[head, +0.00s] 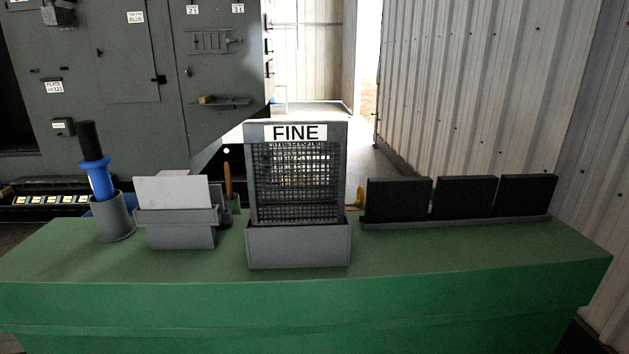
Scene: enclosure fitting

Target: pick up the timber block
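A small brown wooden-looking piece (207,99) rests at the left end of a narrow shelf (232,102) on the front of the dark grey enclosure. It looks like the timber block, but it is small and far off, so I cannot be sure. My gripper is not in this view.
A green bench (300,300) crosses the foreground. On it stand a grey cup (115,218) with a blue and black tool (98,170), a holder (180,232) with a white plate (172,192), a mesh screen marked FINE (296,185), and a rack of three black panels (465,197). The bench front is clear.

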